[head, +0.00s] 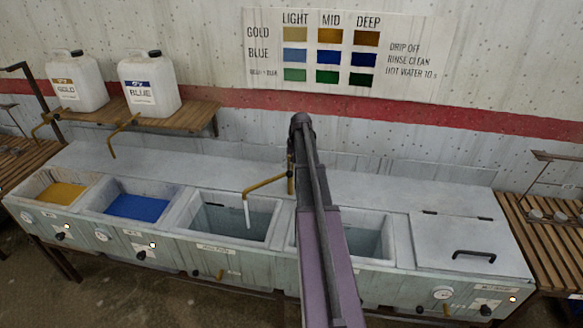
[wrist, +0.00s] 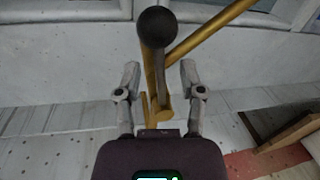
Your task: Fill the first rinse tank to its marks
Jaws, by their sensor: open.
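The first rinse tank (head: 183,222) is the grey open tank right of the blue one in the head view. Its inside is dim; I cannot make out its marks or a clear water level. A brass tap spout (head: 265,187) reaches over it, and a pale stream (head: 247,213) falls from its tip into the tank. In the wrist view, my gripper (wrist: 159,70) is open, its fingers on either side of the brass tap's lever (wrist: 158,75) with a dark round knob (wrist: 157,27). Neither finger visibly touches it. My arm hides the gripper in the head view.
A gold tank (head: 62,193) and a blue tank (head: 137,207) stand to the left. A second open tank (head: 365,240) is partly behind my arm. A lidded tank (head: 460,236) is at right. Two jugs stand on a wooden shelf (head: 200,118).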

